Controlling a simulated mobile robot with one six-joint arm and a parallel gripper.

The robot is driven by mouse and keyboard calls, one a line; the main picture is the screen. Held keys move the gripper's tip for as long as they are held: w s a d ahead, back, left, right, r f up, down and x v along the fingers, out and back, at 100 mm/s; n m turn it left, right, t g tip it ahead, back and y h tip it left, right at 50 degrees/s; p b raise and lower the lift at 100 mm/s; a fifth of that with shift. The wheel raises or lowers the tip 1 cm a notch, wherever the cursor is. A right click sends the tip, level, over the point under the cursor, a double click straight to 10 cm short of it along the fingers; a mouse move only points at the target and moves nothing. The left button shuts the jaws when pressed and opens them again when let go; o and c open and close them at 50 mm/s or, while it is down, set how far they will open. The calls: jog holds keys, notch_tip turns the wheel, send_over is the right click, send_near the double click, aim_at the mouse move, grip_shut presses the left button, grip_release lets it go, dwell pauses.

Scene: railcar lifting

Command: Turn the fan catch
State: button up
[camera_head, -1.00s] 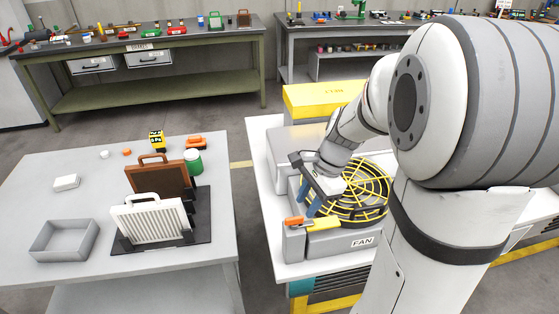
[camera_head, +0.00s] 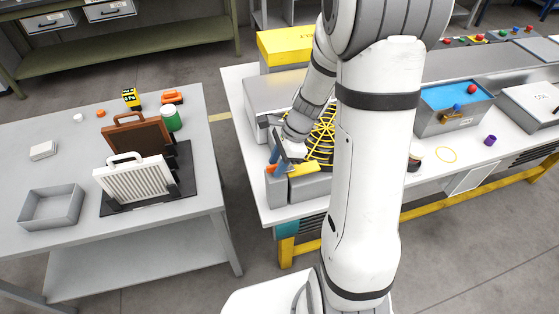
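The fan unit is a grey box (camera_head: 311,186) with a round yellow fan guard (camera_head: 322,138) on top, partly hidden behind my arm. At its front left corner is the catch (camera_head: 302,170), a yellow bar with an orange part (camera_head: 271,171) at its left end. My gripper (camera_head: 277,163) points down at the orange end, its blue fingers at or very near it. I cannot tell whether they touch it or how far apart they are. The bar lies roughly level along the box's front edge.
To the right are a blue-lined bin (camera_head: 432,117) and a purple cup (camera_head: 490,140). The left table (camera_head: 190,225) holds a white filter (camera_head: 133,180), a brown panel and an empty tray (camera_head: 52,222).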

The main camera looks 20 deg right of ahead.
jog(key=shift+c, duration=0.3)
grip_shut()
jog(key=shift+d, duration=0.1)
